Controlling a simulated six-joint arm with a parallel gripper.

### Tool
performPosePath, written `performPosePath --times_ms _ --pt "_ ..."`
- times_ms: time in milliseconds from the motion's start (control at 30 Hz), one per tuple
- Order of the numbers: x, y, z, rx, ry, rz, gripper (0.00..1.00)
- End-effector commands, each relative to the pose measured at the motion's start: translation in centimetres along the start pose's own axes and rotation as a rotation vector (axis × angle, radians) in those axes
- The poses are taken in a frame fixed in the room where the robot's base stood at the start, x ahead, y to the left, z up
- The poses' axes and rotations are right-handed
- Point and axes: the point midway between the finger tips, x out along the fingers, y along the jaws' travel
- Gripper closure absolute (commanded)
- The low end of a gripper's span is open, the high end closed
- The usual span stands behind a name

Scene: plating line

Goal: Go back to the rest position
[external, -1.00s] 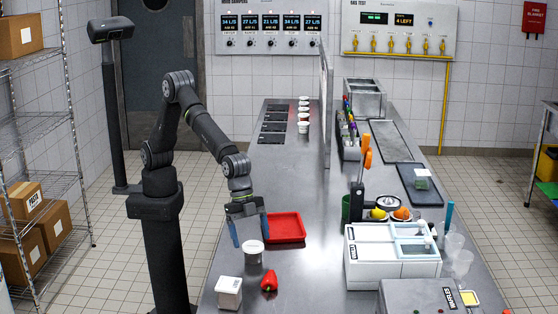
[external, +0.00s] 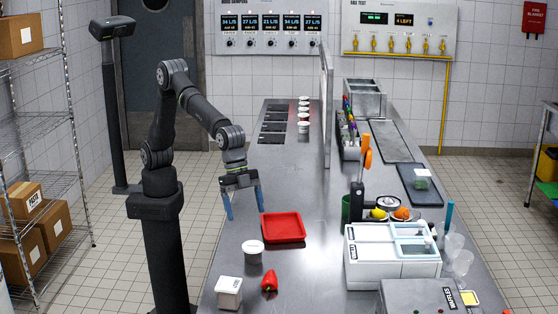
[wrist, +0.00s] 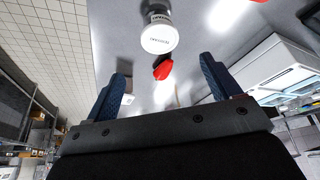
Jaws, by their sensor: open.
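My gripper (external: 244,203) is open and empty, raised above the steel counter (external: 318,225) with its blue fingers pointing down. It is behind and a little to the left of a white lidded cup (external: 253,251). In the wrist view my gripper (wrist: 115,88) shows its two fingers wide apart with nothing between them. The white cup (wrist: 159,37) and a red pepper (wrist: 162,68) lie beyond the fingertips there.
A red tray (external: 283,227) sits right of my gripper. The red pepper (external: 269,281) and a white labelled tub (external: 229,292) are near the counter's front. A white lidded bin unit (external: 392,262) stands at the right. A thin upright panel (external: 326,105) stands farther back.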

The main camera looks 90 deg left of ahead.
Motion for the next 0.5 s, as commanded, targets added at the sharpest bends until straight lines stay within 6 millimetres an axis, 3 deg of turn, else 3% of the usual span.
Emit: performPosePath --times_ms 167,500 --pt "2.5 0.0 0.1 0.000 -0.004 0.001 0.18" --pt "9.3 0.0 0.1 0.000 -0.004 0.001 0.18"
